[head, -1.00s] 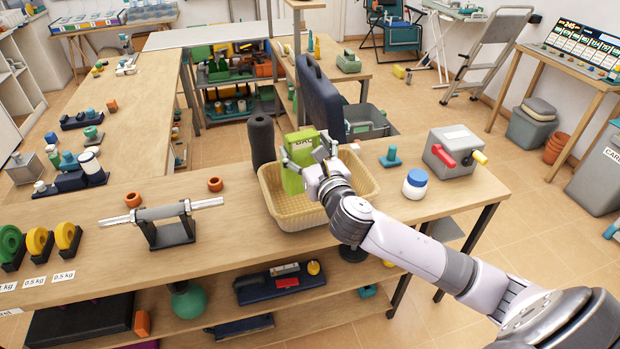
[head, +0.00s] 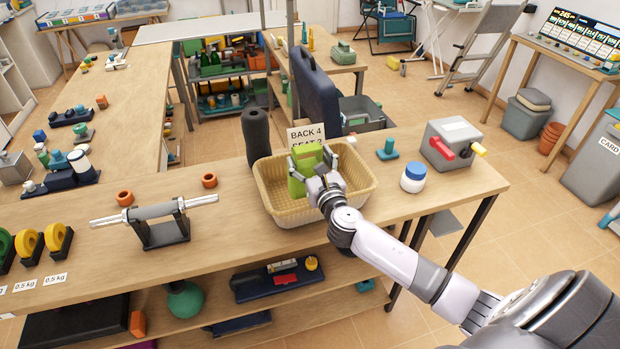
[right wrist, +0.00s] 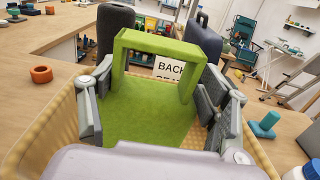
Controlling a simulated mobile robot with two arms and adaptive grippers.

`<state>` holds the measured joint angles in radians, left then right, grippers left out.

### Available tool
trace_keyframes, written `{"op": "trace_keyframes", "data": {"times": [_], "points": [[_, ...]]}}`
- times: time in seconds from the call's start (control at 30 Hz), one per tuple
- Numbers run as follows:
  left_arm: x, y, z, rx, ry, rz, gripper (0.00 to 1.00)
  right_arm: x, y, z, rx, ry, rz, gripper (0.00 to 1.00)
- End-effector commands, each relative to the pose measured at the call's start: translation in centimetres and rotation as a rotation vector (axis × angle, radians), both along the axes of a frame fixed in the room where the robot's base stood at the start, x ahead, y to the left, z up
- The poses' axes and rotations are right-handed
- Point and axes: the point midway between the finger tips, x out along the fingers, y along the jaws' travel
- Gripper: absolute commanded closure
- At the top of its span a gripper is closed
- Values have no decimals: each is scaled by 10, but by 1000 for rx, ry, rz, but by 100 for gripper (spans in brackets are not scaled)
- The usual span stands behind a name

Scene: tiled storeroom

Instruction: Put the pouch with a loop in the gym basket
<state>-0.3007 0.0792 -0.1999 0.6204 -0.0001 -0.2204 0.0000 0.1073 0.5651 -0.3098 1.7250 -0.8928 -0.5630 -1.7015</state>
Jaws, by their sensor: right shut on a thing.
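The pouch with a loop is a bright green pouch (head: 297,186). My right gripper (head: 316,166) is shut on it, with one finger on each side. The pouch is upright inside the woven tan gym basket (head: 284,214) on the bench. Its lower end is below the basket rim; whether it touches the basket floor I cannot tell. In the right wrist view the green pouch (right wrist: 140,108) fills the middle, its square loop standing up at the far side. The basket's wall (right wrist: 42,128) shows on both sides there. My left gripper is not in view.
A dark roller (head: 257,138) stands behind the basket, beside a sign card (head: 306,134) and a dark blue case (head: 316,92). A dumbbell on a stand (head: 158,212) is to the left. A blue-lidded jar (head: 413,178) and a grey box (head: 453,143) are to the right.

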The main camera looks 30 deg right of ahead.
Motion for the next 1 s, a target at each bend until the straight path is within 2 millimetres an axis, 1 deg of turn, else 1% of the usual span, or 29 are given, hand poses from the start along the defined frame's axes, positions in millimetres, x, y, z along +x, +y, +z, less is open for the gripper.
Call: {"op": "trace_keyframes", "data": {"times": [0.13,0.3,0.4,0.67,0.77,0.8,1.0], "points": [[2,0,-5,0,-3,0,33,0,0,-12,2,-1,0,77],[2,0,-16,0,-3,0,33,0,0,-41,2,0,-2,77],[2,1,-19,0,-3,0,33,0,0,-48,1,-1,0,77],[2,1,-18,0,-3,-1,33,0,0,-48,1,-2,1,77],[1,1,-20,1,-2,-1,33,0,0,-51,0,-2,1,77],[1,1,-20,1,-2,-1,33,0,0,-51,0,-1,1,28],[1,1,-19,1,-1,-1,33,0,0,-51,0,-1,0,15]]}}
